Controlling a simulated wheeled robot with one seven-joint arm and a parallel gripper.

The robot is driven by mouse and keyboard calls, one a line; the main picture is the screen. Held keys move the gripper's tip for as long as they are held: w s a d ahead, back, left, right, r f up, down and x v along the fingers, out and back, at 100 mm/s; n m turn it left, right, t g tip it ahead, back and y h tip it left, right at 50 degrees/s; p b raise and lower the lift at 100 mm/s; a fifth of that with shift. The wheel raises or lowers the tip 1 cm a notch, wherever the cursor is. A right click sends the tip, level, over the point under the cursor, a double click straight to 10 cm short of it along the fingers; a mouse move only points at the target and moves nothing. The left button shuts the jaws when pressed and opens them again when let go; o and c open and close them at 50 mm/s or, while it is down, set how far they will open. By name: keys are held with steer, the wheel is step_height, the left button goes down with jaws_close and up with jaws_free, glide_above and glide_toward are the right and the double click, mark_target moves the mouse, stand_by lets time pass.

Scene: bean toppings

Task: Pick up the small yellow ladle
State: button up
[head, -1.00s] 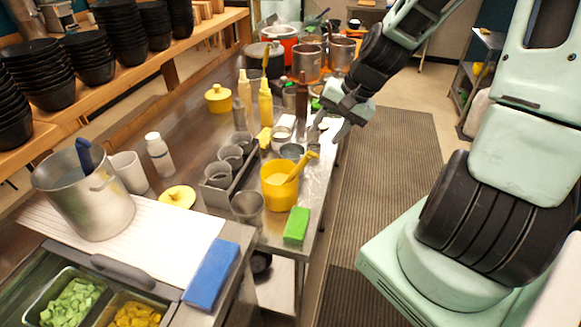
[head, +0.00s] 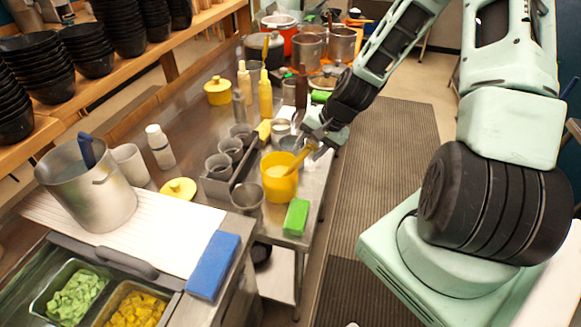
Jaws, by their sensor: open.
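The small yellow ladle (head: 298,159) stands tilted in a yellow pot (head: 281,185) near the right edge of the steel table. Its handle leans up and to the right, and its lower end is hidden inside the pot. My gripper (head: 312,150) is open, just above and beside the top of the ladle's handle. In this view I cannot tell whether the fingers touch the handle or are around it.
A green block (head: 296,217) lies in front of the pot at the table edge. A rack of grey cups (head: 217,186) stands left of it. A metal cup (head: 246,200) is close by. Squeeze bottles (head: 265,96) stand behind. The aisle (head: 385,175) right of the table is clear.

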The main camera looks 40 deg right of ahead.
mark_target(296, 164)
steer(key=shift+p+x, duration=1.25)
steer(key=shift+x, duration=1.45)
steer(key=shift+a, duration=0.1)
steer(key=shift+c, duration=0.3)
jaws_close()
